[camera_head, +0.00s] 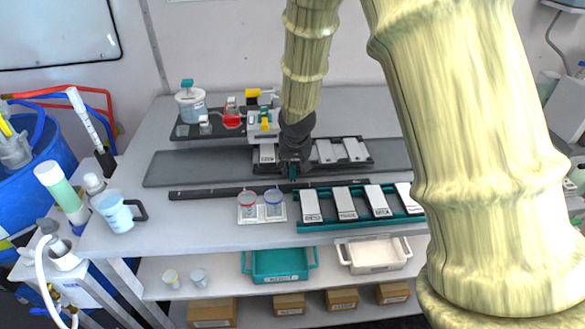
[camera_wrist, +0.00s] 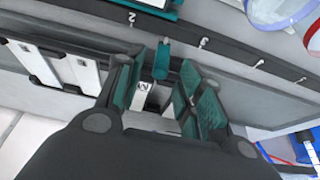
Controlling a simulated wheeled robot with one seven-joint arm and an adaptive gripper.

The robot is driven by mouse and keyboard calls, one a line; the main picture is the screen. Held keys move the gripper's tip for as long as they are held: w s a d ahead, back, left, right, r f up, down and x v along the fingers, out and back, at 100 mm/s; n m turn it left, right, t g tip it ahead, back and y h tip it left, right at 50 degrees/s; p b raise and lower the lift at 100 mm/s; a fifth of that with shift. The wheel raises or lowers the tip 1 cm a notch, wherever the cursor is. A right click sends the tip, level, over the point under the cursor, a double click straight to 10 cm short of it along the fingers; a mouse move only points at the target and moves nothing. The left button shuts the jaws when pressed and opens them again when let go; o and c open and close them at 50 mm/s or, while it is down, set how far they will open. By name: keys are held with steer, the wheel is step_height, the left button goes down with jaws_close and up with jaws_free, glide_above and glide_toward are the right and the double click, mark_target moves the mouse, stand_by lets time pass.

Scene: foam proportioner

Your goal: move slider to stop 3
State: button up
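The slider appears to be a dark carriage (camera_head: 366,158) with white labelled plates, on a long grey track (camera_head: 195,165). A teal peg (camera_wrist: 162,60) stands at its front edge; it also shows below my gripper in the head view (camera_head: 293,172). My gripper (camera_head: 294,162) points down over the carriage. In the wrist view its teal-padded fingers (camera_wrist: 168,85) stand apart, either side of a white labelled part (camera_wrist: 145,92); contact cannot be told. A dark numbered strip (camera_wrist: 170,32) runs in front. The peg lies between marks 2 and 3. My gripper hides the carriage's middle.
A teal rack (camera_head: 305,228) of white plates and two cups on a white holder (camera_head: 249,217) stand in front of the strip. A jug (camera_head: 115,213) stands left. A dark platform (camera_head: 185,131) with a pot and red and yellow fittings is behind. The track's left end is clear.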

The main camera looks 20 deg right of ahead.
mark_target(293, 167)
steer(key=shift+p+x, duration=0.4)
steer(key=shift+x, duration=1.55)
jaws_close()
